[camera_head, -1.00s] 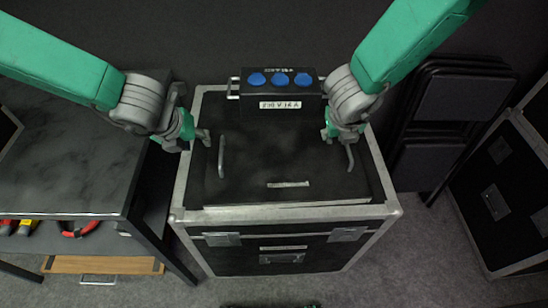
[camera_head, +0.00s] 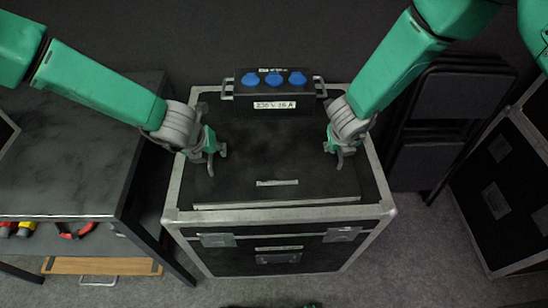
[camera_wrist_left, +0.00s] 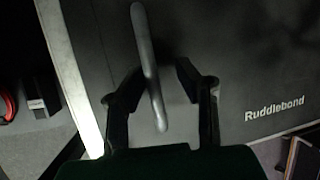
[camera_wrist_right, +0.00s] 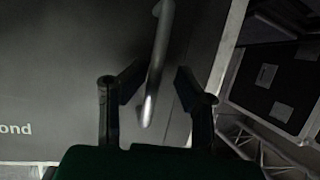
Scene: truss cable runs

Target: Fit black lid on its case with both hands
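The black lid (camera_head: 270,150) lies flat over the top of its metal-edged black case (camera_head: 288,259). Its pale front edge shows a little inside the case's front rim; I cannot tell how it sits on the rim. My left gripper (camera_head: 217,162) is over the lid's left bar handle, which stands between its open fingers in the left wrist view (camera_wrist_left: 149,65). My right gripper (camera_head: 340,155) is over the right bar handle, which lies between its open fingers in the right wrist view (camera_wrist_right: 158,60). The grippers mostly hide both handles in the head view.
A power box (camera_head: 274,92) with blue sockets stands at the case's back edge, close behind the lid. A dark table (camera_head: 70,160) is at the left. Folded chairs (camera_head: 440,120) and another case (camera_head: 500,190) stand at the right. Floor is clear at front right.

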